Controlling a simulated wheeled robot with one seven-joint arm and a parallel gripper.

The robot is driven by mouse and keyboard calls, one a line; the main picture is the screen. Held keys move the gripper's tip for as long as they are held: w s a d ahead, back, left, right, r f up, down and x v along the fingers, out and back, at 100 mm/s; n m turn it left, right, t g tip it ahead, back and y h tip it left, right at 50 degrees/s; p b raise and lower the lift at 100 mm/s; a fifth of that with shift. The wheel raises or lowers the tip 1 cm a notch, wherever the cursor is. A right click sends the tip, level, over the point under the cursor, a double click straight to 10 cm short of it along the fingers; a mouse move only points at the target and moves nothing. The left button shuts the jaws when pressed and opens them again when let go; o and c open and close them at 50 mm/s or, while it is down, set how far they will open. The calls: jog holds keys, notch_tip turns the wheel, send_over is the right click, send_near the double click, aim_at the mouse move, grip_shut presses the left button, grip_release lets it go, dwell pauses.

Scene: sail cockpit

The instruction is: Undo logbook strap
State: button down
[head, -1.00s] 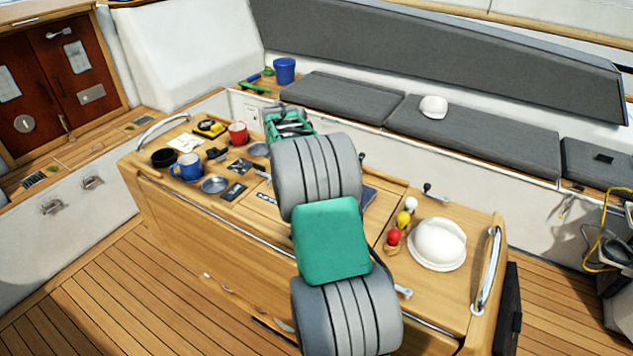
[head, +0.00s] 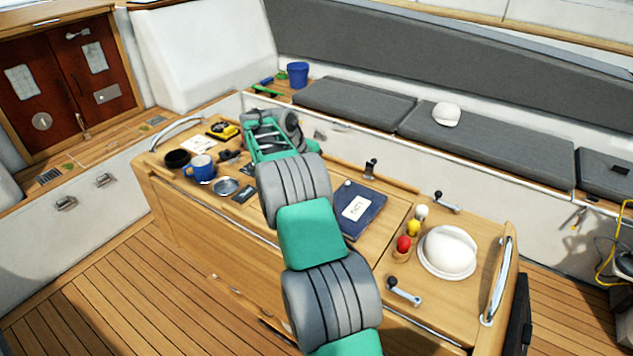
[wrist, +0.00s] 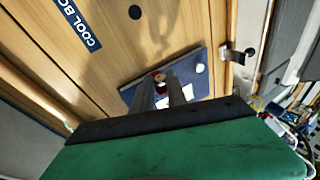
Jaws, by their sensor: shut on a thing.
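The dark blue logbook (head: 361,213) with a white label lies on the cockpit table, right of my arm in the head view. In the wrist view the logbook (wrist: 197,58) lies beyond my fingers, with a white round spot near its right end. My gripper (wrist: 159,82) shows in the wrist view as two grey fingers shut on a small red thing (wrist: 158,76). They overlap the logbook in the picture; I cannot tell whether they touch it. The strap is not clear in either view.
A blue mug (head: 200,168), a metal dish (head: 225,187) and a yellow device (head: 222,130) stand on the left of the table (head: 470,303). A white cap (head: 447,252) and several coloured balls are on the right. A winch handle (head: 403,292) lies near the front edge.

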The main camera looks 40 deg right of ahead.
jog(key=c, duration=1.4)
grip_release()
jog(key=shift+d, duration=0.1)
jog(key=shift+o, duration=0.2)
jog(key=v, duration=0.7)
jog(key=shift+a+r, duration=0.25)
jog(key=shift+r, duration=0.1)
